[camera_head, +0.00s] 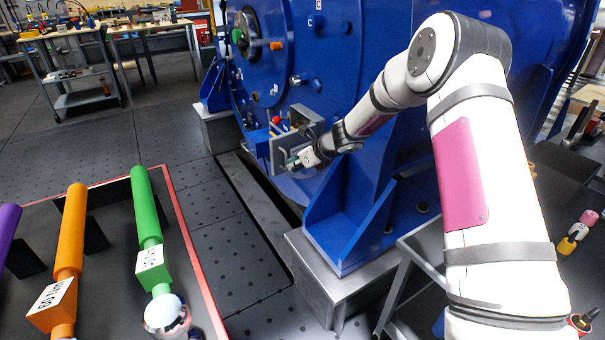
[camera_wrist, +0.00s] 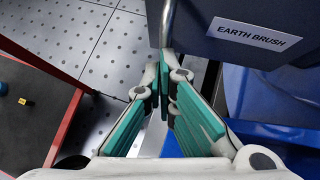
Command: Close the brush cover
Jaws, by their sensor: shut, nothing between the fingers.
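The brush cover (camera_head: 280,156) is a dark grey plate on the front of the blue motor (camera_head: 330,60). In the head view it stands out from a small grey housing, so it looks at least partly open. In the wrist view the cover (camera_wrist: 225,32) fills the upper right, with a white "EARTH BRUSH" label (camera_wrist: 260,35). A metal bar (camera_wrist: 167,22) runs along its left edge. My gripper (camera_head: 291,162) is at the cover's lower part. In the wrist view its teal-padded fingers (camera_wrist: 166,70) are shut and empty, with their tips close to the bar's lower end; contact is unclear.
Blue support brackets (camera_head: 345,220) and a grey plinth (camera_head: 325,278) stand below the motor. At lower left, a red-edged black mat (camera_head: 110,250) holds green, orange and purple handled tools. Perforated floor (camera_head: 215,215) lies clear between mat and motor.

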